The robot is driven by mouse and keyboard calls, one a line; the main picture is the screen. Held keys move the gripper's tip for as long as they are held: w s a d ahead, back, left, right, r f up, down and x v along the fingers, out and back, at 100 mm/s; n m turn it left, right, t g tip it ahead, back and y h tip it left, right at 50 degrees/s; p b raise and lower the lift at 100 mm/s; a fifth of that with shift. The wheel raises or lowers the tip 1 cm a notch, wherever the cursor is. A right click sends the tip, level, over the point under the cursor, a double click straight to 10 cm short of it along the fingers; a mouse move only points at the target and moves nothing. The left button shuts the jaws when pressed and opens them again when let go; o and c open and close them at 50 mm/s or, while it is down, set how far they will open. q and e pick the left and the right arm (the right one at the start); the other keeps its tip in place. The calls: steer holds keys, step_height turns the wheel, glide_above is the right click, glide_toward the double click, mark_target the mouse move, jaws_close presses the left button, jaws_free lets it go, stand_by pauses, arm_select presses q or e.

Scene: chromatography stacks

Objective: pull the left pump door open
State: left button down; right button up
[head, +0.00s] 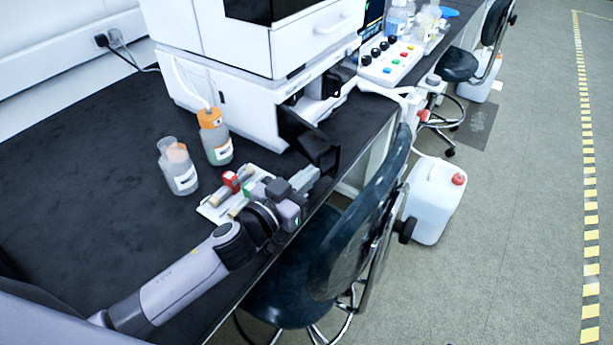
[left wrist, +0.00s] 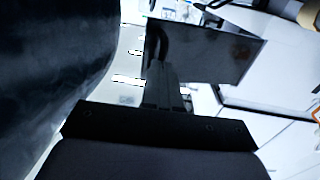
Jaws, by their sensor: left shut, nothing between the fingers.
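The left pump door (head: 306,137) is a dark panel at the lower front of the white instrument stack (head: 240,110). It stands swung out from the front, over the bench edge, with an opening beside it. In the left wrist view the door (left wrist: 215,55) is a dark, slightly see-through panel ahead of the fingers. My left gripper (head: 312,175) is shut and empty, just in front of the door's outer end. In the left wrist view its fingers (left wrist: 168,85) overlap the panel's near side; whether they touch it I cannot tell. My right gripper is not in view.
A white tray (head: 209,212) with red-capped vials lies beside my left wrist. Two bottles, one orange-capped (head: 217,145) and one clear (head: 177,170), stand behind it. A dark chair (head: 345,235) stands close against the bench front. A white canister (head: 434,205) is on the floor.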

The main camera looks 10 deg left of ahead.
mark_target(333, 163)
arm_select(q)
steer(key=shift+w+d+n+t+y+b, duration=0.2)
steer(key=shift+w+d+n+y+b, duration=0.15)
steer(key=shift+d+y, duration=0.15)
steer(key=shift+w+d+n+t+y+b, duration=0.2)
steer(key=shift+w+d+n+y+b, duration=0.1)
steer(key=shift+d+y+b, duration=0.15)
steer(key=shift+w+d, duration=0.7)
steer(key=shift+d, duration=0.1)
